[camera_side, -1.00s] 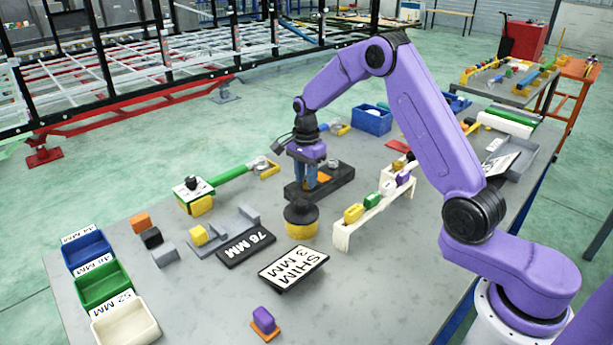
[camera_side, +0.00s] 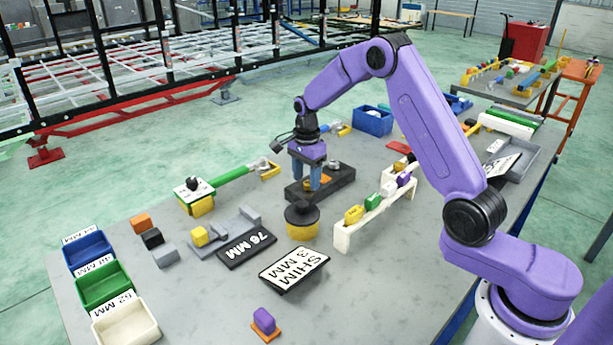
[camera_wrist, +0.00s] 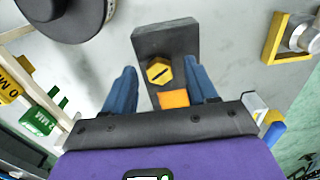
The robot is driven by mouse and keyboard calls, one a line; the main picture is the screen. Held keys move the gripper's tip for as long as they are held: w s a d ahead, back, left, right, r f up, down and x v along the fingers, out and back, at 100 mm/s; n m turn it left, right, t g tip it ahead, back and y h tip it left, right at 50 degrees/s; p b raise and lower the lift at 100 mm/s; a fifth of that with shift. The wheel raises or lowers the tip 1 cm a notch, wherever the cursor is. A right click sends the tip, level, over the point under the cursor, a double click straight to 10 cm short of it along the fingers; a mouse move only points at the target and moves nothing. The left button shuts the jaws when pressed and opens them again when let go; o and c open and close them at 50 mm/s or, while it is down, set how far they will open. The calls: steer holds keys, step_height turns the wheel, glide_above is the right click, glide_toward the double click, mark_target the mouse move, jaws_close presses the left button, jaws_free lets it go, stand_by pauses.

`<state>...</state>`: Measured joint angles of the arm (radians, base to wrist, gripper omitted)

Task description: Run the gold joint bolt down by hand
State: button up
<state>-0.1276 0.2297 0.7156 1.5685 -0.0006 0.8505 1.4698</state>
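The gold joint bolt (camera_wrist: 159,71), a hex head with a dark slot, sits on a dark block (camera_wrist: 165,38) in the wrist view. An orange patch (camera_wrist: 174,98) lies beside it on the block. My gripper (camera_wrist: 160,78) has its two blue fingers spread apart, one on each side of the block, with the bolt between and clear of both. In the side view my gripper (camera_side: 306,186) points down at the dark block (camera_side: 344,178).
A black-topped yellow cylinder (camera_side: 301,228) stands just in front of the block. A white rack (camera_side: 343,236) with coloured pieces is at its right. A green-handled tool (camera_side: 228,175) lies to the left. Label plates (camera_side: 295,270) lie in front.

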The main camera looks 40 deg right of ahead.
mark_target(307, 184)
step_height(307, 184, up, 17)
steer(key=shift+r, duration=0.2)
stand_by(0.5)
steer(key=shift+s, duration=0.1)
steer(key=s+a+f+n, duration=0.1)
steer(key=s+a+n, duration=1.1)
steer(key=s+n, duration=0.25)
steer(key=s+d+f+n, duration=0.2)
steer(key=s+n, duration=0.6)
steer(key=s, duration=0.4)
steer(key=s+d+f+n, duration=0.2)
steer(key=s+f+n, duration=0.2)
steer(key=s+n, duration=0.4)
steer(key=s, duration=0.5)
steer(key=shift+s, duration=0.2)
